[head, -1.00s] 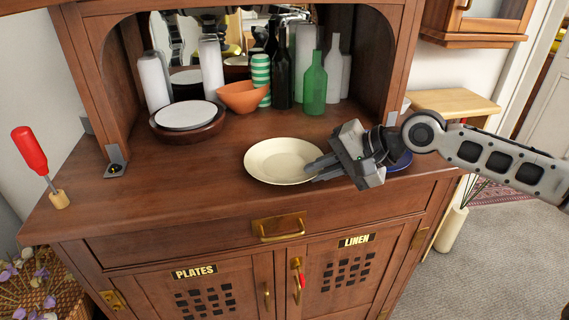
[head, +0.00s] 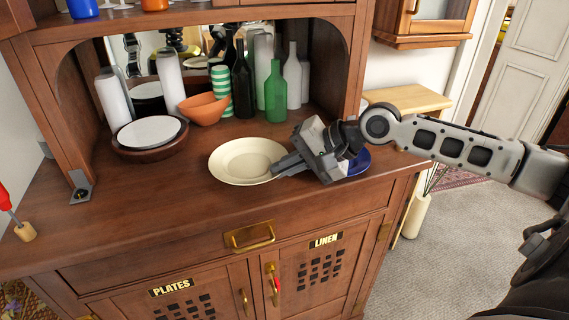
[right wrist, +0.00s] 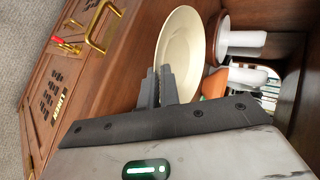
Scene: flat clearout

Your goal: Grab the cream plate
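The cream plate (head: 240,158) is over the wooden top of the cabinet, near its front edge. It looks slightly raised, though the gap beneath it is hard to see. My right gripper (head: 277,169) is at the plate's right rim, its fingers close together with the rim between them. In the right wrist view the fingers (right wrist: 159,88) meet the near edge of the cream plate (right wrist: 182,45). My left gripper is not in view.
A blue plate (head: 359,161) lies partly hidden behind my right gripper. An orange bowl (head: 204,109), a green bottle (head: 275,92) and a white plate on a brown dish (head: 150,153) stand behind.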

